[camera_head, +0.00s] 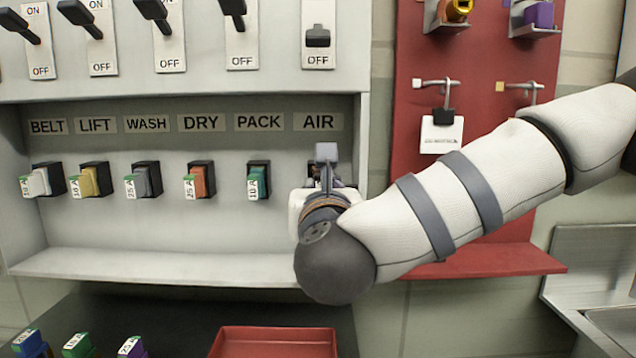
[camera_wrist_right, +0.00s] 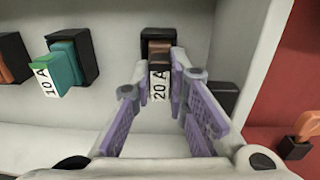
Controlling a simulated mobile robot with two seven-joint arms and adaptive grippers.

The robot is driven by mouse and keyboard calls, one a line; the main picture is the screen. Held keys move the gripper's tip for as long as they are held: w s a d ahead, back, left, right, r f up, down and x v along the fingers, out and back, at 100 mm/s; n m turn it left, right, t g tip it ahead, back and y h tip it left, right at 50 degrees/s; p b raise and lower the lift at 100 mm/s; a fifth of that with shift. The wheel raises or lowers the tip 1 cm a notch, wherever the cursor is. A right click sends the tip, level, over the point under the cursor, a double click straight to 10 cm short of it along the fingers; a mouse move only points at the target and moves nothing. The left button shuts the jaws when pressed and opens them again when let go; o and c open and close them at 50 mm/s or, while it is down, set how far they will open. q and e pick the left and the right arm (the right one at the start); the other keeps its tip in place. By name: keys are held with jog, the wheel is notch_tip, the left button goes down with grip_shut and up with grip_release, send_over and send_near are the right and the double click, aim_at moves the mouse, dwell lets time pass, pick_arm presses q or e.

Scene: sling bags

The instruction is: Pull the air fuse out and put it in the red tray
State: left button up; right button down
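The air fuse (camera_wrist_right: 160,60), brown with a white 20 A label, sits in its black socket in the right wrist view. My right gripper (camera_wrist_right: 161,82) has one purple-padded finger on each side of it, and the fingertips appear to press against its sides. In the head view my right wrist and gripper (camera_head: 328,180) cover the fuse below the AIR label (camera_head: 318,122). The red tray (camera_head: 275,342) is at the bottom of the head view, partly cut off by the frame edge. My left gripper is not in view.
Fuses for belt, lift, wash, dry and pack (camera_head: 257,181) sit in a row to the left. A shelf ledge (camera_head: 150,267) runs below them. Loose fuses (camera_head: 78,345) lie at bottom left. A red board (camera_head: 480,262) with hooks is at the right.

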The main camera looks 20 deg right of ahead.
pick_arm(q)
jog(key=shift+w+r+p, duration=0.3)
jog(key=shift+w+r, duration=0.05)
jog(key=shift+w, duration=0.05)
pick_arm(e)
jog(key=v, duration=0.6)
jog(key=shift+a, duration=0.2)
dwell(0.5)
jog(key=v, duration=0.4)
jog(key=shift+a, duration=0.1)
jog(key=shift+w, duration=0.1)
